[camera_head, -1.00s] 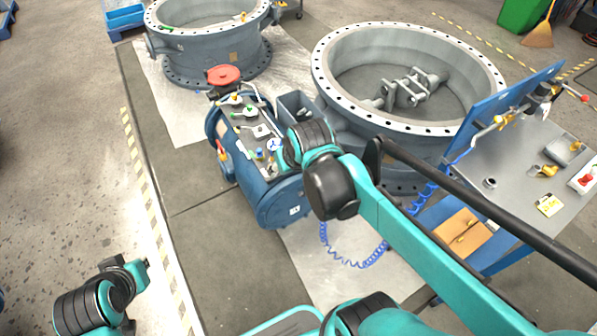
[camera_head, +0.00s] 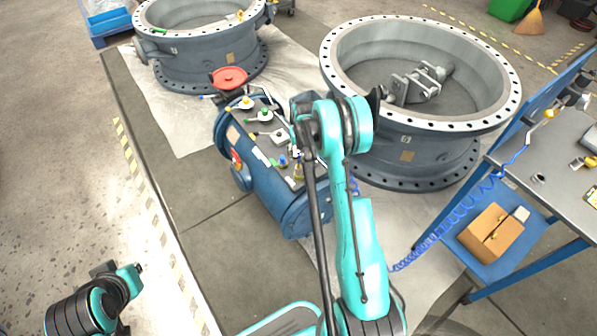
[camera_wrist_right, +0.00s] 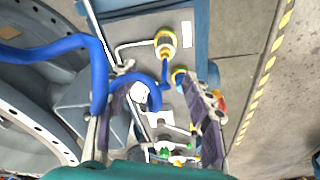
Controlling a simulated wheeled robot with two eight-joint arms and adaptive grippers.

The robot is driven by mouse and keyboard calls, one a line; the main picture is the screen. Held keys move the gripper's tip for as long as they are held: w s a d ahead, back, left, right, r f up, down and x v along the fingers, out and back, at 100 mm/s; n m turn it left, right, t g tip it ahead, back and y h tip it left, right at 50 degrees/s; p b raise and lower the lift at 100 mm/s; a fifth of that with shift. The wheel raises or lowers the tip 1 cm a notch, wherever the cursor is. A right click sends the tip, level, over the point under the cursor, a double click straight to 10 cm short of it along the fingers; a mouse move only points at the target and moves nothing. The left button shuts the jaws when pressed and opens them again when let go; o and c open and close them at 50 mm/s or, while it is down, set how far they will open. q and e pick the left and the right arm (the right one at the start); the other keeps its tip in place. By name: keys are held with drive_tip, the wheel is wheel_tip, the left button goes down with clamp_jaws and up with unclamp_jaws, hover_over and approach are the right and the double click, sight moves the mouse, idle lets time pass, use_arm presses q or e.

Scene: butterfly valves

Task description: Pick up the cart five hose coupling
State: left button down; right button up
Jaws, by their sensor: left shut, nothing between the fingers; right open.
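A brass hose coupling (camera_wrist_right: 166,42) with a blue hose end stands at the far end of the blue cart's top in the right wrist view. A second brass fitting (camera_wrist_right: 180,76) sits closer to the fingers. In the head view a brass fitting (camera_head: 298,171) shows near the cart's front end; I cannot tell which coupling is cart five's. My right gripper (camera_wrist_right: 160,88) is open above the cart top, with no coupling clearly held. Its fingertips are hidden behind my wrist in the head view. My left gripper (camera_head: 132,274) is shut and empty, low at the left, far from the cart.
A large flanged valve ring (camera_head: 425,122) stands close at right, another behind. A blue hose (camera_wrist_right: 97,70) crosses beside my right fingers. A workbench (camera_head: 550,165) stands right. Floor left is clear.

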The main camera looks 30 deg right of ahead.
sight(299, 164)
wheel_tip(299, 164, down, 3)
drive_tip(key=shift+w+f+b, duration=0.1)
drive_tip(key=shift+b, duration=0.45)
drive_tip(key=f, duration=0.1)
drive_tip(key=f+b, duration=0.1)
drive_tip(key=f, duration=0.1)
drive_tip(key=f+b, duration=0.1)
drive_tip(key=shift+w+a+f, duration=0.15)
drive_tip(key=shift+w+a, duration=0.05)
drive_tip(key=shift+a, duration=0.1)
drive_tip(key=shift+f+b, duration=0.25)
drive_tip(key=shift+b, duration=0.05)
drive_tip(key=shift+r, duration=0.1)
drive_tip(key=c, duration=1.2)
